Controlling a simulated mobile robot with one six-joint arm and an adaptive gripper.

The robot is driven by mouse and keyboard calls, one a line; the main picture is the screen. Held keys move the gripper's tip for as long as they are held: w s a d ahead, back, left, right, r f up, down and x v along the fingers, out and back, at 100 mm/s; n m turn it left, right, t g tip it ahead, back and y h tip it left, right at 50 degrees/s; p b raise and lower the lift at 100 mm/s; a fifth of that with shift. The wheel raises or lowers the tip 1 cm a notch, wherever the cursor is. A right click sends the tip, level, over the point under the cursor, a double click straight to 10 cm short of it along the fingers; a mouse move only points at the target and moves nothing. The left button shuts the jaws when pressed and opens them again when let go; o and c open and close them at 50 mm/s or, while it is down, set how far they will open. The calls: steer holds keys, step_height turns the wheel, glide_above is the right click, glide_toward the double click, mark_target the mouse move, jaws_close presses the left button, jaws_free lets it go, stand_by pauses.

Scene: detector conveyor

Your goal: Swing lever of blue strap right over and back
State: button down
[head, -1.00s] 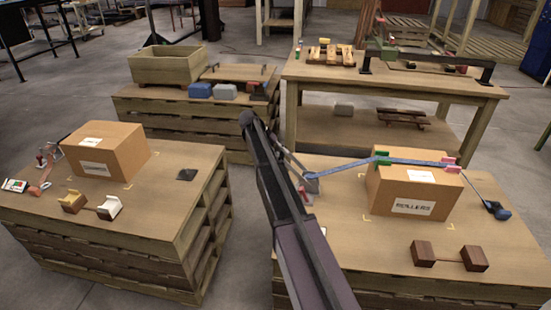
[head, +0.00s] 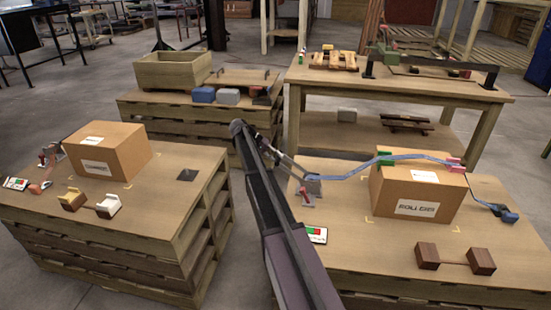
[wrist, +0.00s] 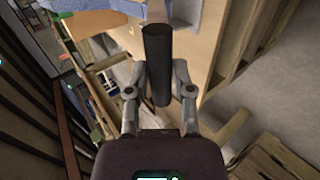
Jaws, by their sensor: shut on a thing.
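The blue strap (head: 340,172) runs from a grey ratchet (head: 314,185) at the table's left end over the cardboard box marked ROLLERS (head: 420,193). It bends in waves and stands clear of the box top between a green and a pink corner piece. In the wrist view my gripper (wrist: 160,85) is shut on a dark cylindrical handle (wrist: 157,50), which I take to be the lever's grip. In the head view my gripper is small and partly behind my arm, beside the ratchet. A bit of blue strap shows at the wrist view's top left.
A card with red and green patches (head: 314,235) lies on the table left of the box. Two brown blocks (head: 455,259) stand in front. Another pallet table (head: 160,220) with a box (head: 107,150) stands at left, across a floor gap.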

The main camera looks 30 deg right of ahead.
steer(key=shift+c, duration=2.4)
jaws_free()
steer(key=shift+w+a, duration=0.1)
